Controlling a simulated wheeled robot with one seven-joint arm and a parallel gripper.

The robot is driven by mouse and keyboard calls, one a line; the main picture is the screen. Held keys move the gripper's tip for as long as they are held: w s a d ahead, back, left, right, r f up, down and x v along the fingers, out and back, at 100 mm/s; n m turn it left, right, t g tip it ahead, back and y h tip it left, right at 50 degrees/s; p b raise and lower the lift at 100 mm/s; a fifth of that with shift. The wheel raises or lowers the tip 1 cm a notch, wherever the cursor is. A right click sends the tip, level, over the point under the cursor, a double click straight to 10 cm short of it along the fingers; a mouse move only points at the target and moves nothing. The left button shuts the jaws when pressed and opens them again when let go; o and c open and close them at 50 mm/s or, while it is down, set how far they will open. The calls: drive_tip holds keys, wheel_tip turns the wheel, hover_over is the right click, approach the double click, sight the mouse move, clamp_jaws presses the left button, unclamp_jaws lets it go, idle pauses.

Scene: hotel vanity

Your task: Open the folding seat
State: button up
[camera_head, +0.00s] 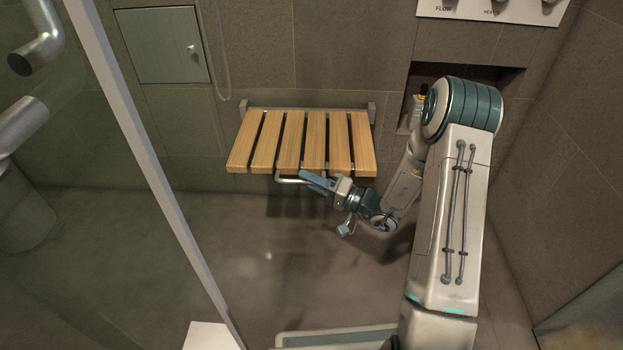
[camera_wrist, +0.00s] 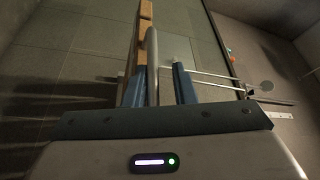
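The folding seat (camera_head: 265,140) has several light wooden slats on a metal wall rail. In the head view it extends out from the wall and looks lowered, with its slat ends toward me. A bent metal bar (camera_head: 287,180) shows below its front edge. My gripper (camera_head: 316,182) is at this front edge, beside the bar. In the wrist view the two blue fingers of my gripper (camera_wrist: 158,72) stand apart with the grey metal bar (camera_wrist: 152,60) between them. A gap shows between the bar and the right finger. The seat's wooden edge (camera_wrist: 145,15) is just beyond.
A glass panel with a pale metal edge (camera_head: 150,150) stands at the left. A wall niche (camera_head: 465,75) with bottles (camera_head: 415,108) is behind my arm. A control panel (camera_head: 490,8) is above it. The floor (camera_head: 215,235) in front of the seat is clear.

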drive_tip(key=p+v, duration=0.3)
drive_tip(key=v, duration=1)
drive_tip(key=shift+s+d+p, duration=0.3)
drive_tip(key=shift+p, duration=0.05)
drive_tip(key=s+a+r+n+g+h+p, duration=0.1)
drive_tip(key=s+a+r+g+h+p, duration=0.1)
drive_tip(key=s+r+g+p, duration=0.5)
drive_tip(key=s+a+r+n+g+h+p, duration=0.1)
drive_tip(key=a+r+n+h+p, duration=0.15)
drive_tip(key=r+p, duration=0.65)
drive_tip(key=s+a+r+n+g+h+p, duration=0.1)
drive_tip(key=s+a+r+g+h+p, duration=0.2)
drive_tip(key=r, duration=0.9)
drive_tip(key=s+d+r+m+t+h+p, duration=0.1)
drive_tip(key=s+d+r+h+p, duration=0.1)
drive_tip(key=r+p, duration=0.4)
drive_tip(key=s+d+r+m+t+h+p, duration=0.1)
drive_tip(key=d+r+t+h+p, duration=0.1)
drive_tip(key=r+h+p, duration=0.2)
drive_tip(key=s+d+r+m+t+h+p, duration=0.1)
drive_tip(key=r+h+p, duration=0.3)
drive_tip(key=r+p, duration=0.5)
wheel_tip(320, 180, up, 9)
drive_tip(key=shift+s+d+r+t+p, duration=0.1)
drive_tip(key=shift+s+d+t+p, duration=0.25)
drive_tip(key=shift+s+d, duration=0.5)
drive_tip(key=shift+a, duration=0.1)
